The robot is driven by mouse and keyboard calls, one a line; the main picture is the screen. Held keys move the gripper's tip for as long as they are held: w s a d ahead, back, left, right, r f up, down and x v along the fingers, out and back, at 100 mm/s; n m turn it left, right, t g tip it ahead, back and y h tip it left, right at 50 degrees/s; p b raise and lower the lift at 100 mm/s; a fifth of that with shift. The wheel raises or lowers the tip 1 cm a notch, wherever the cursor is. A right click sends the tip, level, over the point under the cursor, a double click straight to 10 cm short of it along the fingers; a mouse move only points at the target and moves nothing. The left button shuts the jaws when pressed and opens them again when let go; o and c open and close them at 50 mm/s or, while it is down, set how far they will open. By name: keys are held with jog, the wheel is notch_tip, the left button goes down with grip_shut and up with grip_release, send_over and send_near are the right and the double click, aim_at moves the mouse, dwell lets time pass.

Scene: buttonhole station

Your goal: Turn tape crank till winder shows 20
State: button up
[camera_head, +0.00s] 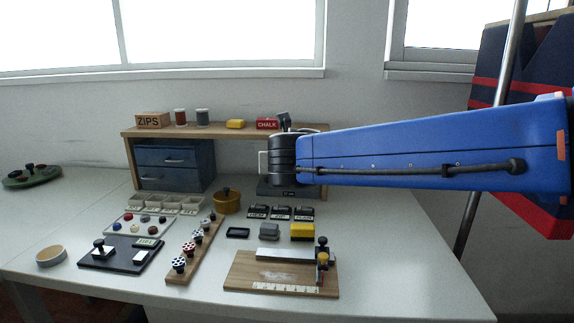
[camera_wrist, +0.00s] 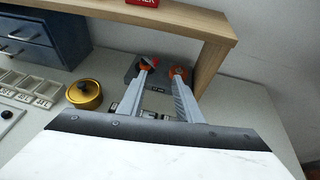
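A dark grey block (camera_wrist: 156,88) with a small pale readout stands under the wooden shelf. It looks like the winder; its digits are too small to read surely. It also shows in the head view (camera_head: 286,193), partly behind my arm. My gripper (camera_wrist: 164,68) reaches to it in the wrist view, its orange-tipped fingers apart, one on each side of the block's upper part. I cannot tell whether they touch it. No crank handle shows clearly. In the head view my arm hides the gripper. A brass drum (camera_wrist: 85,94) with a black knob stands left of the block.
The shelf (camera_head: 150,131) passes above the block, with its upright (camera_wrist: 210,65) close right of my gripper. Blue drawers (camera_head: 175,165) stand left. Button trays, labelled black pieces and a wooden board (camera_head: 245,277) fill the table's front. The table's right side is clear.

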jog(key=f+t, duration=0.1)
jog(key=f, duration=0.1)
jog(key=f+t, duration=0.1)
jog(key=f, duration=0.1)
jog(key=f+t, duration=0.1)
jog(key=f, duration=0.1)
jog(key=shift+w+d+f+h, duration=0.25)
jog(key=shift+d+f+h, duration=0.05)
jog(key=shift+f+h, duration=0.1)
jog(key=shift+s+a+f+t+y, duration=0.2)
jog(key=shift+a+f+t+y, duration=0.1)
jog(key=shift+a+t, duration=0.1)
jog(key=shift+s+a+f+t+y, duration=0.2)
jog(key=shift+a+t+y, duration=0.1)
jog(key=shift+a, duration=0.1)
jog(key=w, duration=0.5)
jog(key=w+a, duration=0.1)
jog(key=w, duration=1.1)
jog(key=shift+w+a, duration=0.1)
jog(key=shift+a, duration=0.3)
jog(key=shift+c, duration=0.6)
grip_shut()
